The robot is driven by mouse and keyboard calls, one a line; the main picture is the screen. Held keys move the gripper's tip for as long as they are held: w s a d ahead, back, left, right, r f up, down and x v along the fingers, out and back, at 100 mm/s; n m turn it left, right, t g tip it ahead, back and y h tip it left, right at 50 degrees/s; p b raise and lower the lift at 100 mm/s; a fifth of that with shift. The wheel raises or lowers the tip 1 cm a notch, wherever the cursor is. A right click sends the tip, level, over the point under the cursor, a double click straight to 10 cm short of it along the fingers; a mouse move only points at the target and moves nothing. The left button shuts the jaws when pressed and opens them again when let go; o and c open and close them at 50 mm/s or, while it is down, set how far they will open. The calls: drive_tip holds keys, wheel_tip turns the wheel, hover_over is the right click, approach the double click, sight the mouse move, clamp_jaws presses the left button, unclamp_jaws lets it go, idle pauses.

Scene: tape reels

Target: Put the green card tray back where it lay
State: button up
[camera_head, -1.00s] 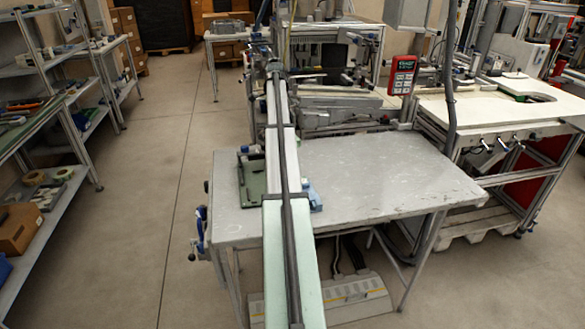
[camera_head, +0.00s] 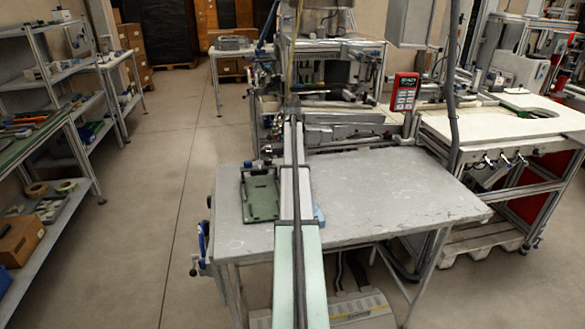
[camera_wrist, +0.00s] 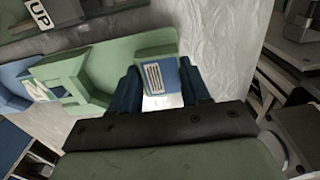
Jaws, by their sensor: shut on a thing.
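In the wrist view the light green card tray (camera_wrist: 100,62) has a raised block with a blue and white label, and a white mark on its left part. My gripper (camera_wrist: 160,97) has dark blue fingers on both sides of the labelled block and is shut on the tray. Whether the tray touches the table is unclear. In the head view my arm hides the gripper. A darker green flat tray (camera_head: 261,197) lies on the table left of my arm; I cannot tell whether it is the same one.
The grey table (camera_head: 390,190) is clear to the right of my arm. A light blue thing (camera_head: 319,212) shows partly beside the arm. Machinery stands behind, with a red panel (camera_head: 404,92). A block marked UP (camera_wrist: 40,14) lies near the tray in the wrist view.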

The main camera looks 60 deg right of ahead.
drive_tip(key=shift+f, duration=1.25)
drive_tip(key=o, duration=1.2)
drive_tip(key=shift+f, duration=0.1)
wheel_tip(320, 180, up, 12)
drive_tip(key=shift+r, duration=0.15)
